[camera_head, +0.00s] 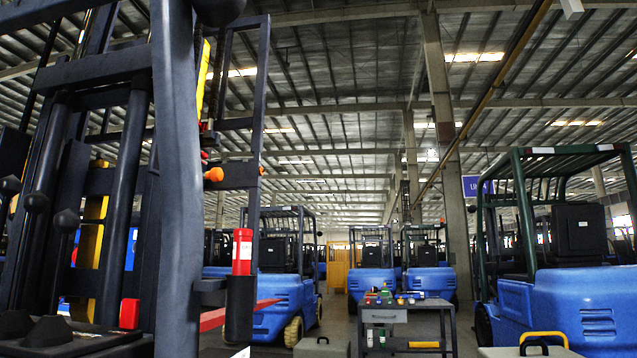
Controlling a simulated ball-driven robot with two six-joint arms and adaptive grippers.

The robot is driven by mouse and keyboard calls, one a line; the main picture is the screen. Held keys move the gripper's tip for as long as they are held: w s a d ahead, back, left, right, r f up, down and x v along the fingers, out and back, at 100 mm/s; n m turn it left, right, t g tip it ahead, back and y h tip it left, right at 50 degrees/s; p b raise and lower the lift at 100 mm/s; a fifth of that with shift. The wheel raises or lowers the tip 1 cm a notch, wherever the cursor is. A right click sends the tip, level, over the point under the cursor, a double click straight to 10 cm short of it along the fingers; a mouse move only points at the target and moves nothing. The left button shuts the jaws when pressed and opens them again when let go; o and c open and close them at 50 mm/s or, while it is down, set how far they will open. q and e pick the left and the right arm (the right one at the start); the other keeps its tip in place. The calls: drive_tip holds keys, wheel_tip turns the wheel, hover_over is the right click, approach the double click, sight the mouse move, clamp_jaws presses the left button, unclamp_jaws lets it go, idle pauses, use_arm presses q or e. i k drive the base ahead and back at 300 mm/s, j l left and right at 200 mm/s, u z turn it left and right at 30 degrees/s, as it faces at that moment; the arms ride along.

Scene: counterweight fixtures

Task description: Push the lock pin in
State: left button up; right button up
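How deep any pin sits in the bracket cannot be made out. A smaller orange piece shows just beyond the bracket. Neither of my grippers shows in the head view, and nothing is seen touching the knob.
A large dark forklift mast (180,200) fills the left foreground. A red cylinder (242,250) in a dark holder stands below the knob. A workbench (408,304) with small items is at centre right. A blue forklift (560,305) stands at right, with several others behind.

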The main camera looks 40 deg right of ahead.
sight(216, 174)
drive_tip(key=z, duration=0.85)
drive_tip(key=i+l, duration=0.15)
drive_tip(key=l, duration=0.2)
drive_tip(key=i+l+u, duration=0.1)
drive_tip(key=l, duration=0.25)
drive_tip(key=i+l, duration=0.25)
drive_tip(key=l, duration=0.15)
drive_tip(key=i+l+u, duration=0.1)
drive_tip(key=l, duration=0.25)
drive_tip(key=i+l, duration=0.2)
drive_tip(key=l, duration=0.2)
drive_tip(key=i+l, duration=0.15)
drive_tip(key=l, duration=0.25)
drive_tip(key=i+l+u, duration=0.1)
drive_tip(key=l, duration=0.25)
drive_tip(key=i+l, duration=0.2)
drive_tip(key=l, duration=0.2)
drive_tip(key=u, duration=0.05)
